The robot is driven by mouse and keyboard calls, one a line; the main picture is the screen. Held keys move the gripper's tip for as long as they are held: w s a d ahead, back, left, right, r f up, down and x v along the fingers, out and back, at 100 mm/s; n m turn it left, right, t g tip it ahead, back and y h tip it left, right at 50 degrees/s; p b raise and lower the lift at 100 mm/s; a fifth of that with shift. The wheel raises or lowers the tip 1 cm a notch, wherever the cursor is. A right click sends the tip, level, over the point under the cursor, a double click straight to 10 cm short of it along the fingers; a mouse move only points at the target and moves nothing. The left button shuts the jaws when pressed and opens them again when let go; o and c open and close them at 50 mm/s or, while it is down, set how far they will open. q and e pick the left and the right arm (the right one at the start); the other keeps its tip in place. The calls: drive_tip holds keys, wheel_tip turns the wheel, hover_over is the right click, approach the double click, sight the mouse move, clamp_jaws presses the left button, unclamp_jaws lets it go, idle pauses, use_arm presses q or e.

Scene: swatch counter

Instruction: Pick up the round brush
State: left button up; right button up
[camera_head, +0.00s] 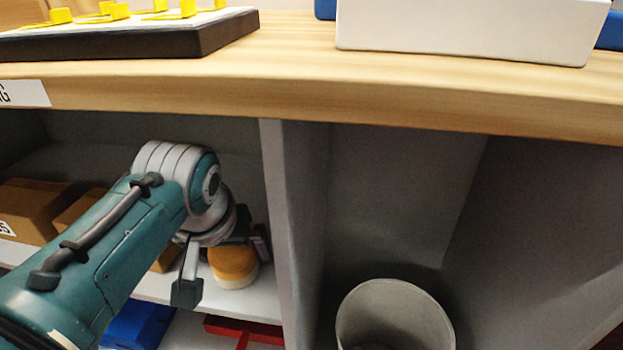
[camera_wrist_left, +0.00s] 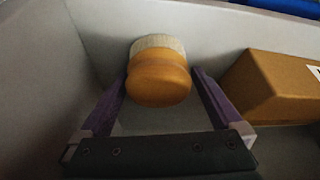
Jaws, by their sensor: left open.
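The round brush (camera_head: 234,264) has an orange-brown wooden top and pale bristles. It stands on a white shelf under the counter, close to the upright divider. In the left wrist view the round brush (camera_wrist_left: 158,80) is centred at the ends of the fingers. My left gripper (camera_head: 224,268) is open, with one finger on each side of the brush in the picture. In the wrist view my left gripper (camera_wrist_left: 160,85) shows a gap beside the brush on both sides; I see no clear contact. My right gripper is not in view.
Cardboard boxes (camera_head: 32,208) stand on the shelf to the left; one box (camera_wrist_left: 268,88) is right of the gripper in the wrist view. The divider (camera_head: 285,215) is close on the right. The counter edge (camera_head: 330,95) overhangs. A grey bin (camera_head: 392,312) stands beyond the divider.

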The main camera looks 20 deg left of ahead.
use_arm(q)
drive_tip(key=shift+s+d+f, duration=0.2)
drive_tip(key=shift+s+f, duration=0.05)
drive_tip(key=c, duration=1.2)
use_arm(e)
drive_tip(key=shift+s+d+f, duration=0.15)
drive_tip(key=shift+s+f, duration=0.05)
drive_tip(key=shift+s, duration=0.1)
use_arm(q)
drive_tip(key=shift+r, duration=0.1)
drive_tip(key=shift+c, duration=0.2)
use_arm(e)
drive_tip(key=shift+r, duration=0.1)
